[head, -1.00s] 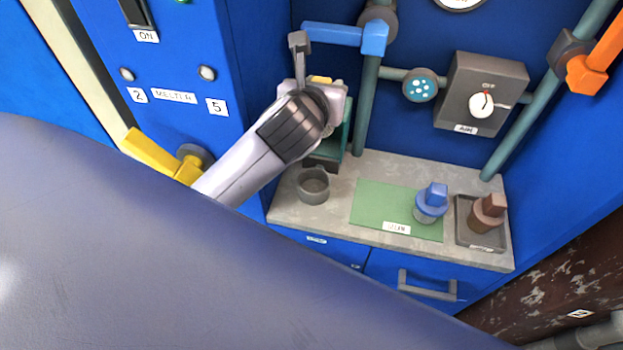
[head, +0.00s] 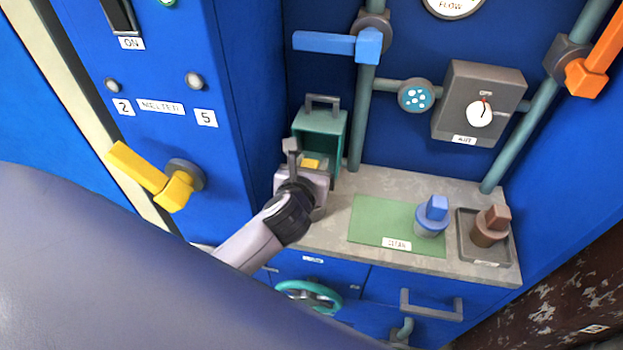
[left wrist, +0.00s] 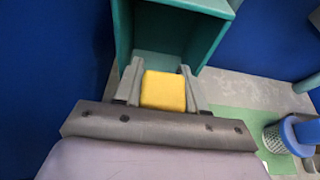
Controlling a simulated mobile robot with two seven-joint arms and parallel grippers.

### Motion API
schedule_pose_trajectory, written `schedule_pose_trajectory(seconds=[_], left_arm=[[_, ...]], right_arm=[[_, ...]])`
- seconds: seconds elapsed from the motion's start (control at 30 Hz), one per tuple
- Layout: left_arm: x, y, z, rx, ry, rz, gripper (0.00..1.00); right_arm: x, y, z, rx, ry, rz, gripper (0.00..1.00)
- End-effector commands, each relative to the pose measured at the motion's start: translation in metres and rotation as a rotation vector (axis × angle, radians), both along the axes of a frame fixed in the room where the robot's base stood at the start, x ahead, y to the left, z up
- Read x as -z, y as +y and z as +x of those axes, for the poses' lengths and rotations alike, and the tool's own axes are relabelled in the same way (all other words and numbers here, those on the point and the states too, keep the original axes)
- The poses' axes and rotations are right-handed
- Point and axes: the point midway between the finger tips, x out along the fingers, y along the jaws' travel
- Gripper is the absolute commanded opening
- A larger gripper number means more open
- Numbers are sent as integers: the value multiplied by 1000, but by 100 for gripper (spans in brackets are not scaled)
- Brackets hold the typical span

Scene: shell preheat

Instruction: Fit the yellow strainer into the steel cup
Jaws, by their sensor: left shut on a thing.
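My left gripper (head: 311,168) is shut on the yellow strainer (head: 312,162) and holds it over the left part of the grey counter, in front of the teal box. In the left wrist view the strainer's yellow block (left wrist: 163,91) sits between the two fingers. Its lower part is hidden. The steel cup is hidden behind my left gripper and wrist, so I cannot tell whether the strainer touches it or is in it. My right gripper is not in view.
A blue-topped strainer (head: 432,215) stands on the green mat (head: 375,220). A brown one (head: 490,227) stands in a dark tray (head: 466,243). The open teal box (head: 320,130) stands close behind my left gripper. A blue valve lever (head: 335,43) is above.

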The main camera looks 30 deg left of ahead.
Motion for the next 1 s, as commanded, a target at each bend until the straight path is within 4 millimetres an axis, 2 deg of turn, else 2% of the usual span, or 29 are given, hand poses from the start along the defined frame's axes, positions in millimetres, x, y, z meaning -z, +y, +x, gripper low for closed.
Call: schedule_pose_trajectory(seconds=[0.03, 0.1, 0.2, 0.73, 0.77, 0.8, 0.83, 1.0], left_arm=[[12, -1, -1, 0, 5, -1, 8], [24, 0, 0, -1, 4, 0, 8], [34, 0, 0, 0, 3, -2, 8], [41, 0, 0, 1, 2, 0, 8], [41, 0, 0, 1, 2, 0, 47], [41, 0, 0, 1, 2, 0, 60], [41, 0, 0, 1, 2, 0, 66], [41, 0, 0, 0, 2, -1, 66]], right_arm=[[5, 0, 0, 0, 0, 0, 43], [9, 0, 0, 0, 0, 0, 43], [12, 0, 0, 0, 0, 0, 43], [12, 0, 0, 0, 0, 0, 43], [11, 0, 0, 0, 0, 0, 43], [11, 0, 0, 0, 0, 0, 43], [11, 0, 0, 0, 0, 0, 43], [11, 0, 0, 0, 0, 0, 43]])
